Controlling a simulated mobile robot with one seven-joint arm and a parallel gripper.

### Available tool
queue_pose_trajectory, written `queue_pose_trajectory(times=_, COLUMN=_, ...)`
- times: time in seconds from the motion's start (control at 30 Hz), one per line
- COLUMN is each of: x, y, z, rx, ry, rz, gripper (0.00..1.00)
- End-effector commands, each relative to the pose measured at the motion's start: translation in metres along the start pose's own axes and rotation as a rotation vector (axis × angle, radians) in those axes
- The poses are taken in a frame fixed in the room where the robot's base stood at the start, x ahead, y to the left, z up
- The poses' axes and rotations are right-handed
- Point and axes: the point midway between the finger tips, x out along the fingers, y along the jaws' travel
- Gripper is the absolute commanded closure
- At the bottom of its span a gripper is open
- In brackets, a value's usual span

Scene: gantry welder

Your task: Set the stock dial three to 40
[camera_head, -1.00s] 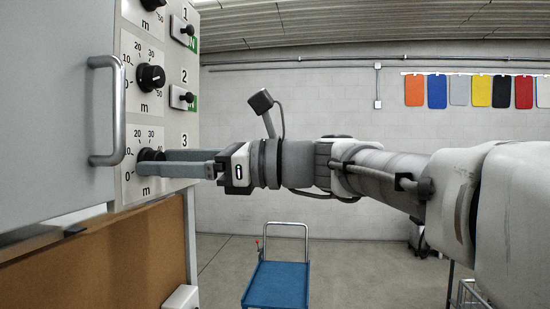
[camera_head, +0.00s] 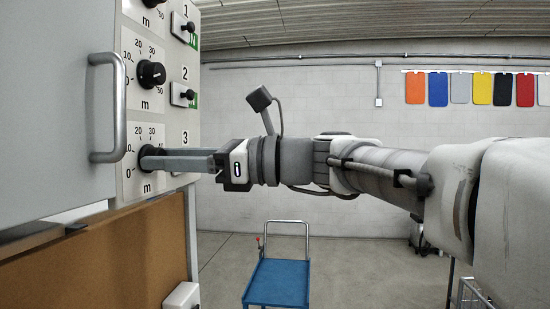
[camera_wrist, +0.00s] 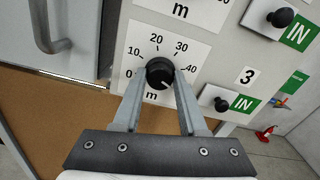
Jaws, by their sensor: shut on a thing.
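Stock dial three is a black round knob (camera_wrist: 159,72) on a white scale plate (camera_wrist: 134,35) marked 0, 10, 20, 30, 40 and "m". In the head view its plate (camera_head: 130,186) is the lowest of the dial plates, left of the number 3. My gripper (camera_wrist: 160,78) is shut on the knob, one finger on each side; in the head view my gripper (camera_head: 146,161) reaches in level from the right. The fingers partly cover the knob there. I cannot make out which mark its pointer faces.
Dial two (camera_head: 151,74) sits directly above. Lever switch three (camera_wrist: 220,104) with a green IN label is close right of the fingers. A cabinet handle (camera_head: 121,107) stands out at the left. A blue trolley (camera_head: 277,283) stands on the floor below; the space around it looks clear.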

Motion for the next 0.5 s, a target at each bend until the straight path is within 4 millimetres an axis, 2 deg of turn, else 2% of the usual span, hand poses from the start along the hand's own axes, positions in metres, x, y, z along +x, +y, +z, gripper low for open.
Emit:
queue_pose_trajectory(times=0.27, x=0.0002, y=0.0006, z=-0.0028, rx=-0.121, ry=0.0, rz=0.001, gripper=1.0)
queue_pose_trajectory(times=0.5, x=0.0003, y=0.001, z=-0.0038, rx=-0.317, ry=-0.001, rz=0.002, gripper=1.0)
